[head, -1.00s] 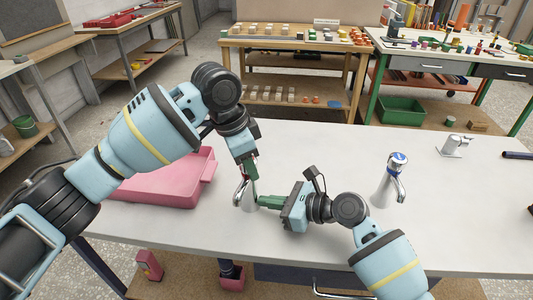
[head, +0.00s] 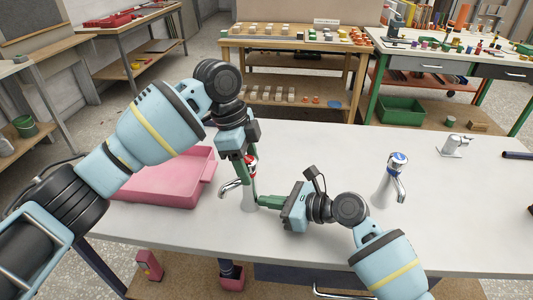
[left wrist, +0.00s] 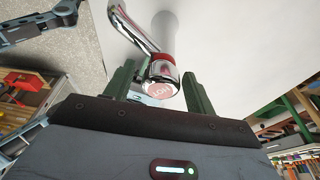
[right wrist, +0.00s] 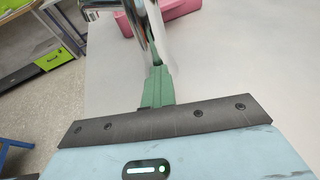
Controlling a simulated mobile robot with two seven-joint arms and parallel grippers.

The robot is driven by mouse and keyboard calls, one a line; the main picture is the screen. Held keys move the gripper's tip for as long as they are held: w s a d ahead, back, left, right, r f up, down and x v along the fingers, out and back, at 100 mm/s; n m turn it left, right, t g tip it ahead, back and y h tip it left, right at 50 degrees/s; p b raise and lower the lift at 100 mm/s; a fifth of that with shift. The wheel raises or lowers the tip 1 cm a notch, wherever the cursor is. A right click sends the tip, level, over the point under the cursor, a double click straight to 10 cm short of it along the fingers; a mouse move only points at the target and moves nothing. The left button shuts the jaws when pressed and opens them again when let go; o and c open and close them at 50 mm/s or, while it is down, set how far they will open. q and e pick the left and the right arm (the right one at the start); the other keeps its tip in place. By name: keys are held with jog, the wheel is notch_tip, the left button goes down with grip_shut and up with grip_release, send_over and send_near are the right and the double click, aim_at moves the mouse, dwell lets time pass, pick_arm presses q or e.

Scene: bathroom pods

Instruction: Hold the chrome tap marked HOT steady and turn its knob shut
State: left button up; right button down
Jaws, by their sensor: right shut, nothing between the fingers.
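The chrome HOT tap (head: 249,195) stands on the white table, its spout (head: 229,187) pointing left in the head view. Its red-banded knob (left wrist: 162,82) shows the HOT label in the left wrist view. My right gripper (head: 262,202) is low at the right of the tap body. Its fingers (right wrist: 157,85) are shut together with nothing between them, their tips at or very near the chrome body (right wrist: 150,25); contact is unclear.
A second chrome tap with a blue-marked top (head: 387,182) stands to the right. A pink tray (head: 165,187) lies left of the HOT tap.

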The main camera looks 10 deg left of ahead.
aim_at(253, 159)
dwell(0.3)
pick_arm(q)
jog(key=shift+d+v, duration=0.2)
jog(key=shift+v, duration=0.6)
jog(key=shift+d+v, duration=0.2)
jog(key=shift+v, duration=0.6)
jog(key=shift+d+v, duration=0.2)
jog(key=shift+v, duration=0.65)
jog(key=shift+r, duration=0.1)
jog(key=shift+r, duration=0.1)
notch_tip(253, 159, up, 2)
jog(key=shift+n+t, duration=0.4)
jog(key=shift+n, duration=0.8)
jog(key=r+n, duration=0.1)
jog(key=n, duration=0.2)
jog(key=shift+r, duration=0.4)
jog(key=shift+f, duration=4.5)
